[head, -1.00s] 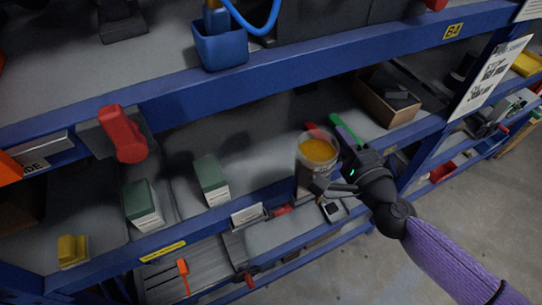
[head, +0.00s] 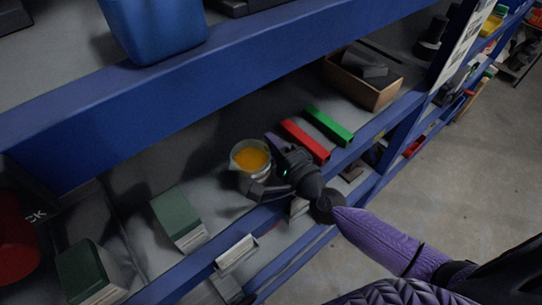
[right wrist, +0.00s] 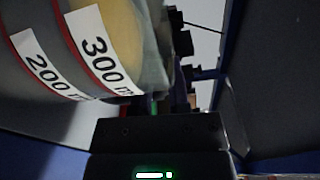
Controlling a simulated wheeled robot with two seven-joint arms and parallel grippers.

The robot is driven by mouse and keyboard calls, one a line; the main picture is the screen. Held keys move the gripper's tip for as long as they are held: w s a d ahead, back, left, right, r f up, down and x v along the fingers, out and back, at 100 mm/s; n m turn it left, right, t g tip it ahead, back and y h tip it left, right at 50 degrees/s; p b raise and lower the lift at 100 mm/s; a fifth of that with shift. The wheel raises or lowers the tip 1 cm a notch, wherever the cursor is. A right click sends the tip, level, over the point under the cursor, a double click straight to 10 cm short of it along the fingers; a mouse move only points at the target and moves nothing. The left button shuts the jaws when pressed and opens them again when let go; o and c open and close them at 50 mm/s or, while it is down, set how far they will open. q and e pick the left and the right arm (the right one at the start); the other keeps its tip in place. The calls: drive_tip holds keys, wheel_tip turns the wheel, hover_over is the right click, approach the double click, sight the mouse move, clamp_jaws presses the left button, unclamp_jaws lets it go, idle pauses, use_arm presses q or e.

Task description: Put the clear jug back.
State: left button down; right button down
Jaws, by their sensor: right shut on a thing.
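The clear jug (head: 250,158) holds an orange-yellow content and is over the middle shelf in the head view. My right gripper (head: 264,168) is shut on the jug from its right side. In the right wrist view the jug (right wrist: 85,50) fills the upper left, with white labels reading 300 and 200 and red bands. The jug's lower part is partly hidden by the gripper, and I cannot tell whether its base touches the shelf. My left gripper is not in view.
On the middle shelf (head: 215,152), red (head: 305,141) and green (head: 328,126) bars lie right of the jug. A cardboard box (head: 362,82) stands farther right. Green-and-white boxes (head: 178,218) stand left. A blue shelf beam (head: 200,95) runs above.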

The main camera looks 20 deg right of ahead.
drive_tip(key=shift+s+r, duration=0.1)
drive_tip(key=c, duration=1)
unclamp_jaws()
drive_tip(key=shift+f, duration=0.2)
drive_tip(key=o, duration=0.4)
drive_tip(key=shift+r, duration=0.1)
